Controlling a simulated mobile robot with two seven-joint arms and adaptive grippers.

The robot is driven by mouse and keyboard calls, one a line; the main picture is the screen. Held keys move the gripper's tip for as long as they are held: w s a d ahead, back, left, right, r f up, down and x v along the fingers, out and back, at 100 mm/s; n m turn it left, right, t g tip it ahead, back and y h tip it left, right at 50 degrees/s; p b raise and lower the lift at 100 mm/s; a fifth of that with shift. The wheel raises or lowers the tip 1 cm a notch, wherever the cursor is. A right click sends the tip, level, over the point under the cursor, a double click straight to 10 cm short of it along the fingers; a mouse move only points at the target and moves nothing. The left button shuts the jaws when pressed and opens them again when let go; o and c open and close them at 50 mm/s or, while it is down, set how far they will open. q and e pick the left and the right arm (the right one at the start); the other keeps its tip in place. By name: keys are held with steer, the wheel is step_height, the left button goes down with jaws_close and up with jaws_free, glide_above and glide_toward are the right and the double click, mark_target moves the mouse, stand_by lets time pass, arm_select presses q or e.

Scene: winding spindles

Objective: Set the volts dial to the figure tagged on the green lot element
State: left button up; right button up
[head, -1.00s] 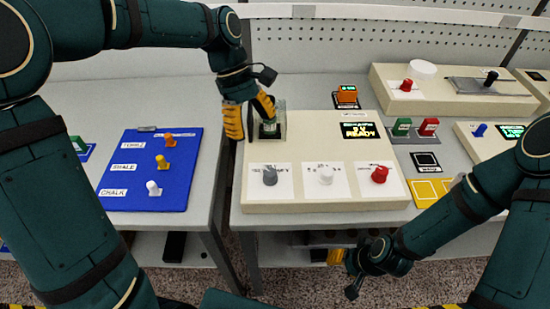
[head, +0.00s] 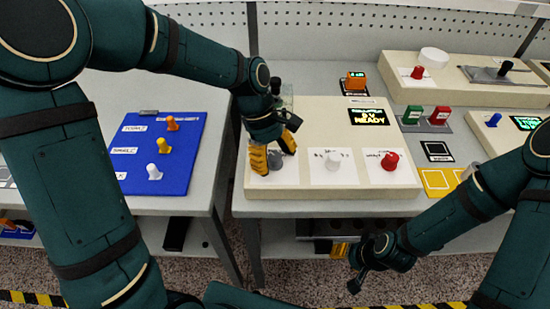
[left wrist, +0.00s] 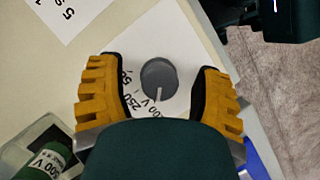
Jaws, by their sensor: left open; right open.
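The grey volts dial (left wrist: 158,78) stands between the two yellow fingers of my open left gripper (left wrist: 160,95), apart from both. Its white pointer line faces down in the left wrist view, near a partly hidden label ending in "00 V". "250" and "50" labels lie left of it. In the head view the dial (head: 275,166) is partly behind my left gripper (head: 273,154). A green element (left wrist: 40,158) in a clear holder shows at the wrist view's lower left. Its tag ends in "00 V"; the first digit is unclear. My right gripper (head: 347,264) is open and empty, low before the bench.
The cream panel (head: 325,125) also carries a white knob (head: 333,160), a red knob (head: 390,161) and a display (head: 369,117) reading "READY". Green (head: 412,115) and red (head: 439,116) blocks stand to its right. A blue board (head: 187,180) with pegs lies left.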

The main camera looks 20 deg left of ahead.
arm_select(q)
jaws_close()
stand_by(0.4)
